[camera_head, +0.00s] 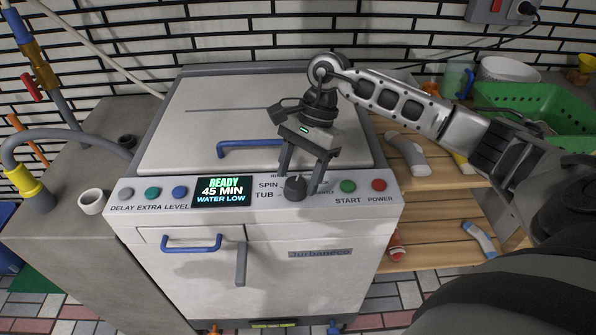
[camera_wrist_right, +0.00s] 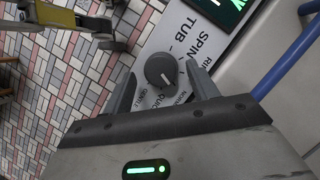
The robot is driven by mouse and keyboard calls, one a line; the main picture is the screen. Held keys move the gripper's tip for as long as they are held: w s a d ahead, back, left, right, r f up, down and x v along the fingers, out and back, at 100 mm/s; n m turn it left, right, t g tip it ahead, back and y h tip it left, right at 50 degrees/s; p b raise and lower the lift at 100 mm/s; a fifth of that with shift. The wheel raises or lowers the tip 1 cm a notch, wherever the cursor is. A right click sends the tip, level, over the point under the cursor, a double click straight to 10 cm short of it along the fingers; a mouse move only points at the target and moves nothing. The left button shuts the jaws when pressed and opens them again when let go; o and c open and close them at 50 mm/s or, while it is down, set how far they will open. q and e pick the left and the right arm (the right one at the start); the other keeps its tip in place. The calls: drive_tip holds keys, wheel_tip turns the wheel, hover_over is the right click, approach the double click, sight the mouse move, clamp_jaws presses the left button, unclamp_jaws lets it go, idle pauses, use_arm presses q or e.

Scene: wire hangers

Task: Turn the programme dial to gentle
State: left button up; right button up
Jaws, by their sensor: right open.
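The programme dial (camera_head: 295,187) is a dark round knob on the washing machine's grey front panel (camera_head: 222,222). In the right wrist view the dial (camera_wrist_right: 160,70) is ringed by the labels TUB, SPIN, QUICK and GENTLE, with others partly hidden. GENTLE (camera_wrist_right: 139,98) is beside the left finger. A pale mark shows on the dial, but I cannot tell surely which label it points to. My right gripper (camera_head: 300,184) is open, pointing down, with one finger on each side of the dial. Gaps show between fingers and dial. My left gripper is not in view.
A lit display (camera_head: 222,191) reads READY, 45 MIN, WATER LOW. START (camera_head: 348,186) and POWER (camera_head: 379,184) buttons sit right of the dial. Blue handles are on the lid (camera_head: 250,147) and front (camera_head: 191,247). A wooden shelf and green basket (camera_head: 540,108) stand at the right.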

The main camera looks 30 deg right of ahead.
drive_tip(key=shift+a+f, duration=0.2)
drive_tip(key=shift+f, duration=0.25)
drive_tip(key=c, duration=1)
